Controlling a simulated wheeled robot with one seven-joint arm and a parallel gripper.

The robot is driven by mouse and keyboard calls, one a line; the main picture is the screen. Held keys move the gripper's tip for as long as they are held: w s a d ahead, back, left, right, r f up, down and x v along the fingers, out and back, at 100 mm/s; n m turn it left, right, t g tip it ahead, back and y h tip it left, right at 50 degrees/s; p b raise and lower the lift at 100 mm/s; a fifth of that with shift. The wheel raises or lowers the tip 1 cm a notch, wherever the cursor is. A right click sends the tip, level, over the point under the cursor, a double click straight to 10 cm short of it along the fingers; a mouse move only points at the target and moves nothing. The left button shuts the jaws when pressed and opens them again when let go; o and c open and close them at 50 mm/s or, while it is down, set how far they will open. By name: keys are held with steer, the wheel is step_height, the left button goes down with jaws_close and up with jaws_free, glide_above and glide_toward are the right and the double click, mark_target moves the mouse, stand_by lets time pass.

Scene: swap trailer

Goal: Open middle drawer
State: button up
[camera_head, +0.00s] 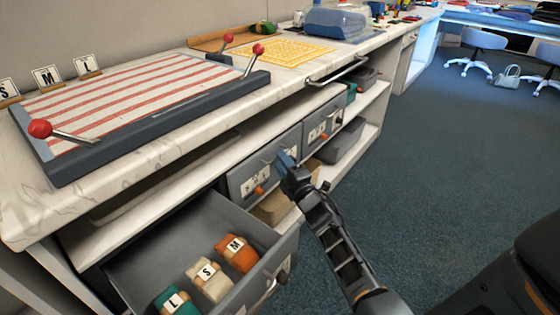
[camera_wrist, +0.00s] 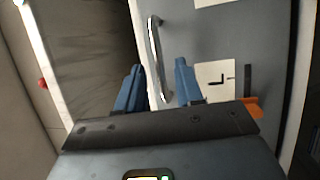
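The middle drawer (camera_head: 240,178) is a grey front under the white counter, with letter cards and an orange tag on it. In the head view it looks closed. Its metal bar handle (camera_wrist: 155,60) shows in the wrist view, on the grey drawer front (camera_wrist: 220,40). My gripper (camera_head: 285,160) is in front of this drawer, near its handle. In the wrist view my gripper (camera_wrist: 160,80) has its two blue fingers apart, with the lower end of the handle between them in the picture. Contact with the handle cannot be told. Part of the drawer front is hidden behind the gripper.
The left drawer (camera_head: 283,245) stands open with rolled cloths marked L, S and M (camera_head: 237,253). Another closed drawer (camera_head: 325,118) is to the right. A striped board with red-knobbed levers (camera_head: 130,105) lies on the counter (camera_head: 150,170).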

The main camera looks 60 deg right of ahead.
steer(key=shift+x, duration=0.8)
steer(key=shift+c, duration=0.4)
jaws_close()
steer(key=shift+f, duration=0.1)
stand_by(0.4)
